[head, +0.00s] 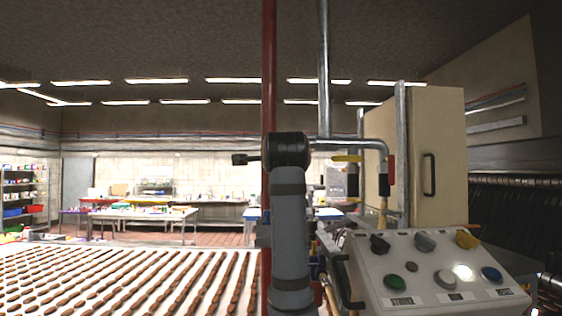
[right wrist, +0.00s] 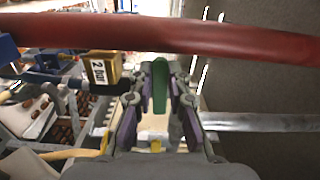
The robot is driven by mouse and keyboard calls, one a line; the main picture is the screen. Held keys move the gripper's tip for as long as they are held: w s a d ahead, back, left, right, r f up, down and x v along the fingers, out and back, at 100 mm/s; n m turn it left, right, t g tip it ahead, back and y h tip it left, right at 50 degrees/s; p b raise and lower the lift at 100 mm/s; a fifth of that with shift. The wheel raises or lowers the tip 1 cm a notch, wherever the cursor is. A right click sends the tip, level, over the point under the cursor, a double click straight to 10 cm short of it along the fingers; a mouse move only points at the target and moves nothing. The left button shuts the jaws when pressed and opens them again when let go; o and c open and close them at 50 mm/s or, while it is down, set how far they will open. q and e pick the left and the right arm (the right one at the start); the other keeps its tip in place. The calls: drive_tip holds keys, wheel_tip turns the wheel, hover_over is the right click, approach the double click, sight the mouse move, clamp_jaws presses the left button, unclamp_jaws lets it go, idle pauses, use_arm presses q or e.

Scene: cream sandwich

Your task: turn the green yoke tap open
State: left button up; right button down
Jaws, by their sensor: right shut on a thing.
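The green yoke tap's handle (right wrist: 159,84) stands upright between the purple-padded fingers of my right gripper (right wrist: 160,92) in the right wrist view. The fingers are closed on it from both sides. The tap's body is mostly hidden by the gripper. In the head view my right arm rises in the middle and hides the tap and the gripper. My left gripper is not in view.
A red pipe (right wrist: 170,35) crosses close in front of the right wrist camera; a vertical red pipe (head: 269,70) shows in the head view. A yellow block marked "2 bar" (right wrist: 102,69) is left of the gripper. A yellow lever (head: 347,158) and a button panel (head: 425,295) are right of my arm.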

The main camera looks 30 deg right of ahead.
drive_tip(key=s+d+f+n+b, duration=0.1)
drive_tip(key=d+f+n+b, duration=0.1)
drive_tip(key=n, duration=0.6)
drive_tip(key=s+d+f+n+b, duration=0.1)
drive_tip(key=d+f+n+b, duration=0.1)
drive_tip(key=n+b, duration=0.3)
drive_tip(key=shift+s+f+n, duration=0.25)
drive_tip(key=shift+f+n, duration=0.25)
drive_tip(key=shift+n, duration=1.7)
drive_tip(key=c, duration=1.3)
unclamp_jaws()
drive_tip(key=shift+s+r, duration=0.15)
drive_tip(key=v, duration=1.2)
drive_tip(key=shift+d, duration=0.1)
